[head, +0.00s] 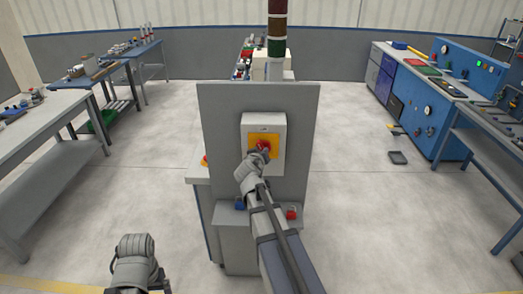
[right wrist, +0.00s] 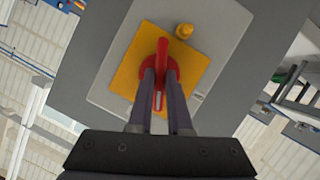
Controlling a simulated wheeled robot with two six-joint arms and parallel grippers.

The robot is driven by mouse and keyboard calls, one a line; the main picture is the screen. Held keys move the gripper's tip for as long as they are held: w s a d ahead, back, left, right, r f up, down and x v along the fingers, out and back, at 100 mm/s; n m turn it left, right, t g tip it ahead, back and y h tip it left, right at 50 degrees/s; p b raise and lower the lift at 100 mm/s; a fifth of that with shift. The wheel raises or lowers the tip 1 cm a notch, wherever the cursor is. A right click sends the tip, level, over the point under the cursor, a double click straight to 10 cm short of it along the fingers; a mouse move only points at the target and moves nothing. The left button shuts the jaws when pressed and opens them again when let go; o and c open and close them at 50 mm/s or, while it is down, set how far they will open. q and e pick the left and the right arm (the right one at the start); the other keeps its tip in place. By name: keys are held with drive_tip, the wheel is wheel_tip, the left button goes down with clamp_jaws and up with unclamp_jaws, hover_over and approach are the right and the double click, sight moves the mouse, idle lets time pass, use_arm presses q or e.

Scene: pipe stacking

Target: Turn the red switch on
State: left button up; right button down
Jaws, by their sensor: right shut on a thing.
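The red switch (head: 263,146) is a rotary handle on a yellow plate (head: 270,141) of a light grey box (head: 248,127). The box is mounted on an upright grey panel in the middle of the head view. In the right wrist view the red switch (right wrist: 162,62) sits between the two fingers of my right gripper (right wrist: 160,78), which is shut on it. The gripper partly hides the switch in the head view. My left gripper (head: 137,275) is low at the bottom left, away from the panel; its fingers cannot be made out.
The grey panel (head: 220,110) stands on a cabinet with a blue knob (head: 240,206) and a red knob (head: 291,213) below. A yellow knob (right wrist: 184,31) is near the switch plate. Workbenches line both sides. The floor (head: 370,220) beside the panel is open.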

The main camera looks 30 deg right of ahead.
drive_tip(key=m+y, duration=0.2)
drive_tip(key=m, duration=0.1)
drive_tip(key=shift+s+d+t+p, duration=0.15)
drive_tip(key=shift+t+p, duration=0.2)
drive_tip(key=shift+t, duration=0.05)
idle(0.4)
drive_tip(key=c, duration=0.8)
unclamp_jaws()
drive_tip(key=shift+c, duration=0.2)
drive_tip(key=p+v, duration=0.3)
drive_tip(key=v, duration=0.4)
drive_tip(key=shift+s+r, duration=0.15)
drive_tip(key=shift+s, duration=0.15)
